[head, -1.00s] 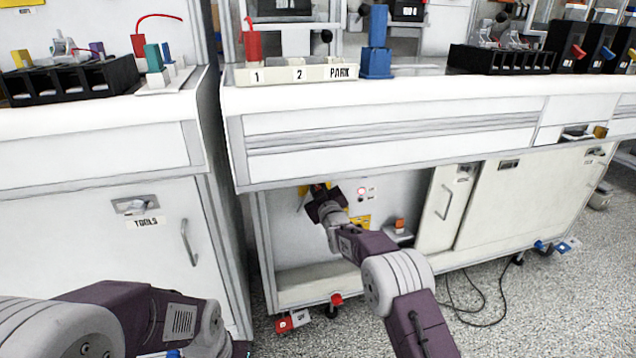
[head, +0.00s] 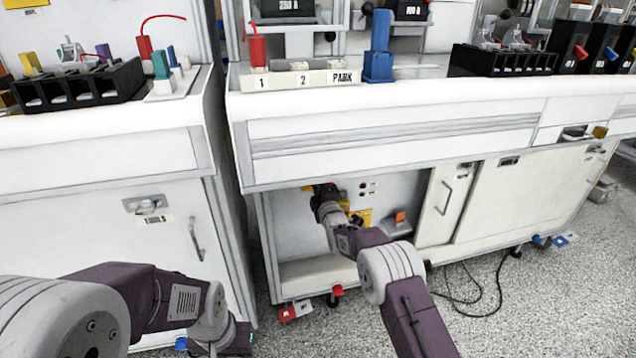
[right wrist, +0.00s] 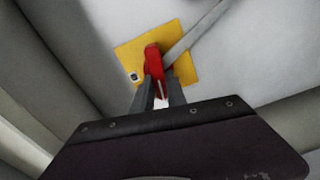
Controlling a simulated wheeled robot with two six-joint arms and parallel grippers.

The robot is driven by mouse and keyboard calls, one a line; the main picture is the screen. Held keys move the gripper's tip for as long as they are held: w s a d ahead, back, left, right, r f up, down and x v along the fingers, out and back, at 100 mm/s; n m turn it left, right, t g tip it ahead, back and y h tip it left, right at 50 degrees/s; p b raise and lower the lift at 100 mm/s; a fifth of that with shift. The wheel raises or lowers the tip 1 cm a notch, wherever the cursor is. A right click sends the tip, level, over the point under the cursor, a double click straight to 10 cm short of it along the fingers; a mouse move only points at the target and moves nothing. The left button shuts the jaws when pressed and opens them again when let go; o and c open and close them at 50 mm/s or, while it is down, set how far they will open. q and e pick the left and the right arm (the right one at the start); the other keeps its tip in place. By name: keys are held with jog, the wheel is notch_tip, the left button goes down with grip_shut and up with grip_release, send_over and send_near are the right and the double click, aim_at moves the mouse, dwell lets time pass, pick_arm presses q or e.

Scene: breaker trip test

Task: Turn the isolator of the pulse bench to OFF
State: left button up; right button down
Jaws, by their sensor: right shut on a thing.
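The isolator's red handle (right wrist: 153,62) stands on a yellow plate (right wrist: 185,58) in the right wrist view. My right gripper (right wrist: 157,92) is shut on this handle, with one finger on each side. In the head view my right gripper (head: 325,193) is inside the open bay under the bench and hides most of the isolator; a bit of yellow plate (head: 307,188) shows beside it. The OFF marking cannot be read. My left gripper (head: 235,342) is low at the bottom left, apart from the bench, and its jaws cannot be made out.
The bay lies under the white worktop (head: 430,108), with a sliding door (head: 520,200) at its right. Two small dark round fittings (head: 367,187) and an orange-topped item (head: 400,217) are inside. A tools cabinet (head: 150,265) stands left. A cable (head: 480,300) lies on the floor.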

jog(key=shift+f+n, duration=0.15)
jog(key=shift+n, duration=0.85)
jog(key=c, duration=1.3)
grip_release()
jog(key=shift+a, duration=0.1)
jog(key=shift+c, duration=0.2)
jog(key=shift+s+p, duration=0.1)
jog(key=shift+p, duration=0.2)
jog(key=b+v, duration=0.4)
jog(key=v, duration=0.5)
